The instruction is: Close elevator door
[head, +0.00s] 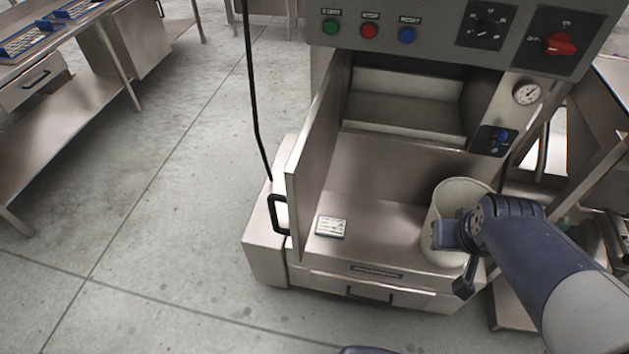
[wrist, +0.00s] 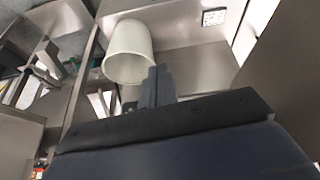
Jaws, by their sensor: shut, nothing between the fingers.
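The elevator door (head: 316,150) is a steel panel on the left side of the machine's opening in the head view. It stands open, swung outward, with a black bar handle (head: 278,214) near its front edge. My gripper (head: 464,287) is at the right front of the machine, beside a white bucket and well apart from the door and handle. In the wrist view its fingers (wrist: 158,84) are shut and empty, with the bucket just beyond them. I cannot tell whether the grey panel at the right of that view is the door.
The white bucket (head: 462,190) stands on the platform's right side, partly hidden by my arm. A small label card (head: 331,227) lies on the platform's left. A control panel (head: 450,35) is above the opening. A black cable hangs left of the door.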

